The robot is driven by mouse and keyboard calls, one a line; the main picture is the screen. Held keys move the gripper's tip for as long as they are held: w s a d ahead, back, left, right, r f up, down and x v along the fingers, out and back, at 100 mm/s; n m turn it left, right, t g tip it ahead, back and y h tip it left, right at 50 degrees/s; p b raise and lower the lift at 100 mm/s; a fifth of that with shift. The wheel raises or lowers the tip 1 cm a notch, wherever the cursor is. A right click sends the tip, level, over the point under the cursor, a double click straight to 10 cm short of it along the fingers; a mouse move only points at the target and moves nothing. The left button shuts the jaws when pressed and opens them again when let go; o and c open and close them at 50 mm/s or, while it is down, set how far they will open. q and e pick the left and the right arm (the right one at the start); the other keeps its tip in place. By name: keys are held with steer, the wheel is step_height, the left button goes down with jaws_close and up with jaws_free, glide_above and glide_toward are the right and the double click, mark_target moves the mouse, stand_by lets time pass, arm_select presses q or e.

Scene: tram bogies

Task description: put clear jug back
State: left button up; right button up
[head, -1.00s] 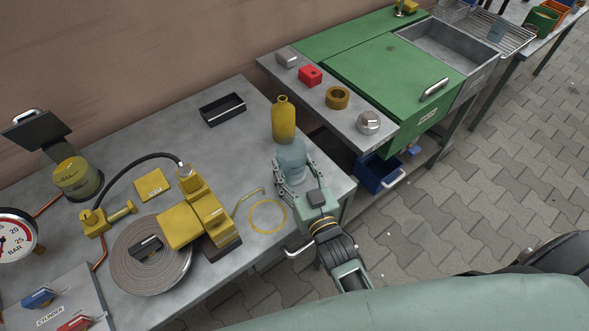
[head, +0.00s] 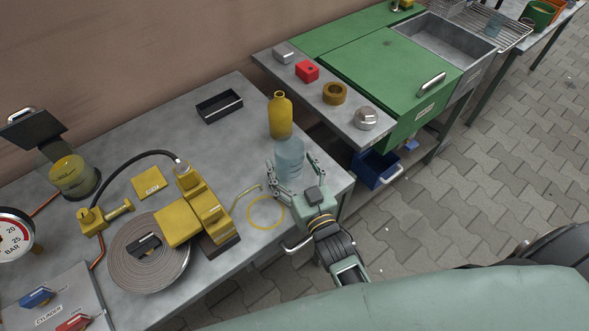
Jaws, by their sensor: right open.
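The clear jug (head: 289,157), pale bluish and see-through, stands upright on the grey workbench near its right end, just in front of a yellow bottle (head: 280,116). My right gripper (head: 294,172) is open, with one finger on each side of the jug's near part. I cannot tell whether the fingers touch it. A yellow ring marking (head: 266,213) lies on the bench to the left of the gripper and is empty. My left gripper is not in view.
A yellow pump (head: 201,212), a coiled hose (head: 149,251) and a black tray (head: 220,106) are on the workbench (head: 190,130). To the right, a green-lidded unit (head: 392,85) holds small parts on its ledge. A blue bin (head: 376,168) sits below it.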

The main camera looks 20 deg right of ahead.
steer(key=s+d+b, duration=0.1)
steer(key=s, duration=1.1)
steer(key=shift+r, duration=0.15)
stand_by(1.1)
